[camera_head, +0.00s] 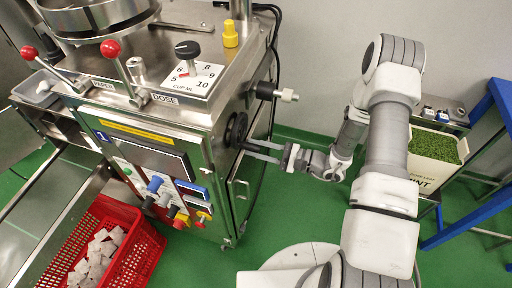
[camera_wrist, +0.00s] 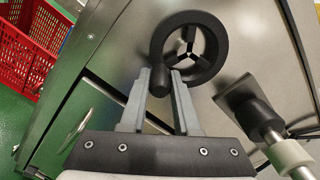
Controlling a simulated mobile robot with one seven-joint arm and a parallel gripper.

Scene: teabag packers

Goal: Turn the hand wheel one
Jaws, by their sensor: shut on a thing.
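The hand wheel (camera_head: 236,128) is a black ring on the right side wall of the steel packing machine marked 1. My gripper (camera_head: 246,146) reaches the wheel from the right. In the wrist view my gripper (camera_wrist: 170,84) has its two grey fingers closed around the knob, one on each side. The wheel's hub is partly hidden in the head view.
A black and white side knob (camera_head: 276,92) sticks out above the wheel; it is close to my fingers' right in the wrist view (camera_wrist: 262,120). A red crate (camera_head: 150,250) with teabags stands at lower left. Blue-framed stands (camera_head: 470,225) are at right. Green floor (camera_head: 275,190) is clear between.

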